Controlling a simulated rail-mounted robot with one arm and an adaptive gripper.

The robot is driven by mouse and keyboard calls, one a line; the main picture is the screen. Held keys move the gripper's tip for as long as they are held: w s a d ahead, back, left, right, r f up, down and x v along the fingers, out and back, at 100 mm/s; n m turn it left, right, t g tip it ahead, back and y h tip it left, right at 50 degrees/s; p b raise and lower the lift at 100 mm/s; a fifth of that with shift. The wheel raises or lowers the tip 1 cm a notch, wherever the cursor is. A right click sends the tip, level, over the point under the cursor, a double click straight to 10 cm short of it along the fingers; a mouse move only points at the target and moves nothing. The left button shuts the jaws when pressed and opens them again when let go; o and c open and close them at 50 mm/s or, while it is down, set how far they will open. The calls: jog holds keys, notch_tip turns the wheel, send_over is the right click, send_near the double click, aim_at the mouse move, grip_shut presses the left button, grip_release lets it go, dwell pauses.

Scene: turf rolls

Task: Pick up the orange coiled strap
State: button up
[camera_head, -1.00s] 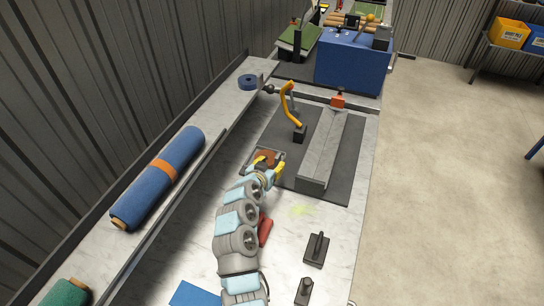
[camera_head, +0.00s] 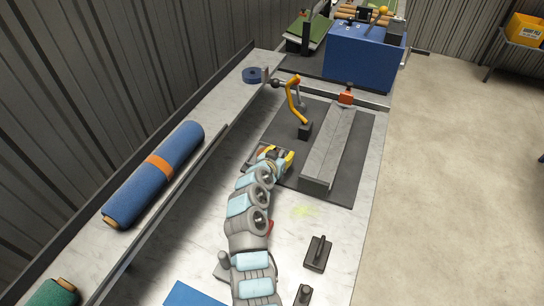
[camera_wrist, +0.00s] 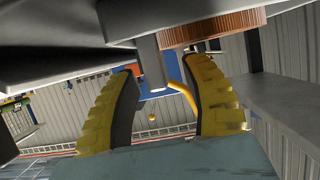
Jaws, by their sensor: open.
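The orange coiled strap (camera_wrist: 215,28) shows in the wrist view as a ribbed, orange-brown round edge near the top, beside dark grey surfaces. In the head view it is mostly hidden by my gripper (camera_head: 280,156), which is over the small dark tray (camera_head: 251,160) at the near left of the dark mat. My gripper (camera_wrist: 163,65) is open, with its two yellow ribbed fingers apart in the wrist view. A grey bar and background show between them. The strap lies beyond the fingertips in the picture, not between them. I cannot tell if they touch.
A grey channel block (camera_head: 328,150) stands right of my gripper, and a yellow-handled tool (camera_head: 294,100) stands beyond it. A blue roll with an orange band (camera_head: 155,175) lies on the left ledge. A blue box (camera_head: 365,58) is at the back. Black handled blocks (camera_head: 317,253) stand at the front.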

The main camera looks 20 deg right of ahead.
grip_shut()
dwell(0.3)
